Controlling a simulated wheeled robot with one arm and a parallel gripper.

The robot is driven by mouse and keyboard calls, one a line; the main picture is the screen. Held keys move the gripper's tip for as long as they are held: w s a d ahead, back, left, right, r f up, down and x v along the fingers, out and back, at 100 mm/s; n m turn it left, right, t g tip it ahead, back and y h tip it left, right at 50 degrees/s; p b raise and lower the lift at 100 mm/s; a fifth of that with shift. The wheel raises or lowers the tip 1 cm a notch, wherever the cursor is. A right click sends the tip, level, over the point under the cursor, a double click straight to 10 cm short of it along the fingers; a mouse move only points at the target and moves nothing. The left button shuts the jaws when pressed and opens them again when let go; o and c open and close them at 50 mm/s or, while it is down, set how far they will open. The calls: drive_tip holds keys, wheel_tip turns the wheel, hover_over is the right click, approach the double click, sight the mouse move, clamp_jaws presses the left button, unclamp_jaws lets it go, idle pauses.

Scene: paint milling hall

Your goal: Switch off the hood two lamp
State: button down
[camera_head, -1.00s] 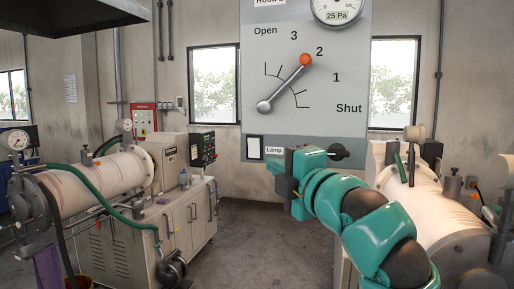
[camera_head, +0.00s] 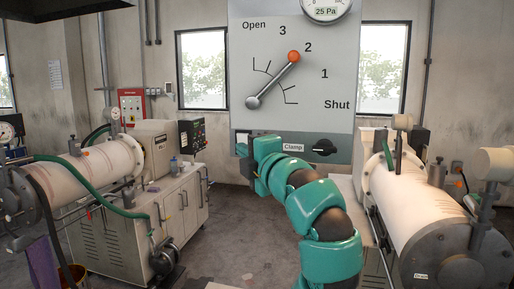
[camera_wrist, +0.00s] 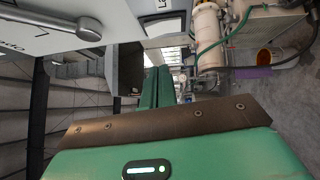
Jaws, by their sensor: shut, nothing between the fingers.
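The hood two panel (camera_head: 335,70) is a light grey board with a lever and a gauge. The lamp switch (camera_head: 242,137) is a pale rocker in a dark frame at the panel's lower left, partly hidden by my arm. Its label is covered in the head view. In the wrist view the rocker (camera_wrist: 164,26) shows at the top, with part of its label beside it. My gripper (camera_wrist: 157,74) is shut and empty, its green fingers near the panel's lower edge. I cannot tell whether it touches the rocker. The rocker's on or off position is unclear.
Mills stand at left (camera_head: 85,175) and right (camera_head: 415,200). The floor between is mostly clear.

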sight(238, 140)
drive_tip(key=w+p, duration=0.2)
drive_tip(key=w, duration=0.1)
drive_tip(key=w+p, duration=0.1)
drive_tip(key=w, duration=0.1)
drive_tip(key=shift+w+d+r, duration=0.15)
drive_tip(key=shift+d+r, duration=0.1)
drive_tip(key=shift+r, duration=0.1)
drive_tip(key=shift+a+f+b, duration=0.1)
drive_tip(key=shift+f+b, duration=0.15)
drive_tip(key=shift+b, duration=1.1)
